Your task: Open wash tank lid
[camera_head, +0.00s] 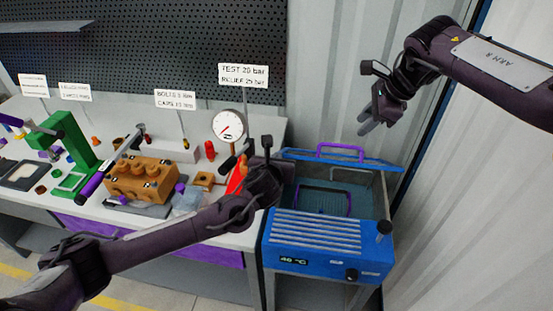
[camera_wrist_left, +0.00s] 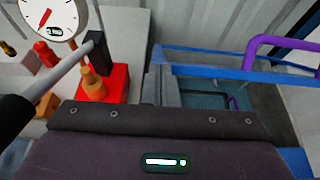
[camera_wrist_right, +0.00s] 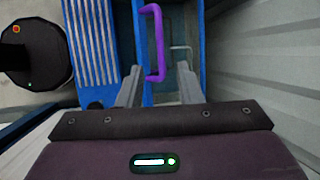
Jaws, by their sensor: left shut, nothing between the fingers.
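The blue wash tank (camera_head: 315,246) stands right of the bench. Its blue lid (camera_head: 380,166), with a purple handle (camera_head: 341,147), is raised at the back of the tank, and the inside shows below it. The handle also shows in the left wrist view (camera_wrist_left: 249,52) and the right wrist view (camera_wrist_right: 160,42). My left gripper (camera_head: 288,170) is shut and empty at the tank's left side, close to the lid's left end. My right gripper (camera_head: 366,124) is open and empty, above and right of the handle. The handle appears between its fingers in the right wrist view, apparently apart from them.
A basket with a dark purple handle (camera_head: 324,198) sits inside the tank. A pressure gauge (camera_head: 228,125) and a red stand with a brass fitting (camera_wrist_left: 92,84) are left of my left gripper. The corrugated wall (camera_head: 335,70) is close behind the tank. A dark knob (camera_head: 384,228) stands at its front right.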

